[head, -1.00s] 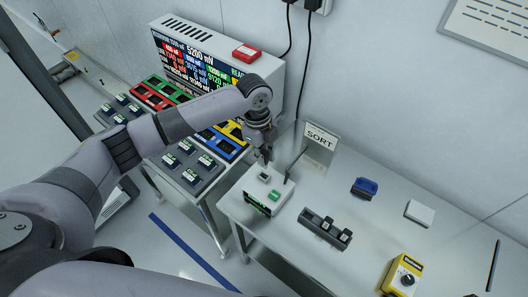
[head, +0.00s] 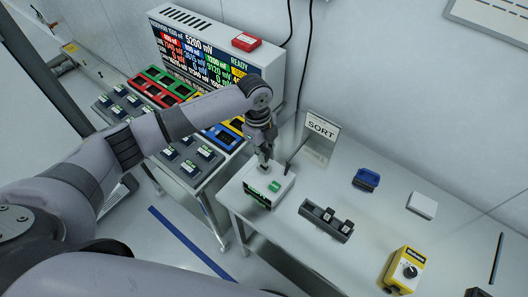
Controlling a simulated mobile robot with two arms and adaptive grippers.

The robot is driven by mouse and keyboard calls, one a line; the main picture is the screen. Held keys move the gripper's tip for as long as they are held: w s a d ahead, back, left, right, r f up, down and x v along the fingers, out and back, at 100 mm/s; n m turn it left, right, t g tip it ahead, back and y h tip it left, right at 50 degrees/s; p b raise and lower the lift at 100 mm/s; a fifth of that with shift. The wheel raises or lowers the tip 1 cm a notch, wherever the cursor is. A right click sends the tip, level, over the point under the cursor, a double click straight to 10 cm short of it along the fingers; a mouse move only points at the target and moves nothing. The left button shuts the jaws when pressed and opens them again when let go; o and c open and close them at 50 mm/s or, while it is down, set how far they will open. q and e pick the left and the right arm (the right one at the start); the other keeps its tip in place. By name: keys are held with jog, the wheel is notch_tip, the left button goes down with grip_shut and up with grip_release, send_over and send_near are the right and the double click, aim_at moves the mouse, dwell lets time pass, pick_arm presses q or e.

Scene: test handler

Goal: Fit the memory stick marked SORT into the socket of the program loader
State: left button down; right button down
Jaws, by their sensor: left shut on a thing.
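The program loader (head: 257,194) is a white box with a green-lit front display and a green button on top. It stands at the left end of the white table. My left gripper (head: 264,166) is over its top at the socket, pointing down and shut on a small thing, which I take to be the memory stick. The stick is mostly hidden by the fingers, and its marking cannot be read. Whether it has entered the socket cannot be told. A dark rack (head: 318,228) to the right holds two sticks with pale labels. My right gripper is not in view.
A SORT sign (head: 321,128) on a stand is close behind the loader. A blue object (head: 366,179), a white block (head: 422,205) and a yellow box with a knob (head: 405,269) stand farther right. A tester (head: 212,52) with coloured trays is at the left.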

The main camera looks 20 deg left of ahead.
pick_arm(q)
jog(key=shift+p, duration=0.35)
dwell(0.6)
jog(key=shift+p, duration=0.3)
dwell(0.7)
dwell(0.3)
jog(key=shift+f+b, duration=0.45)
jog(key=shift+f, duration=1)
jog(key=c, duration=1.5)
grip_release()
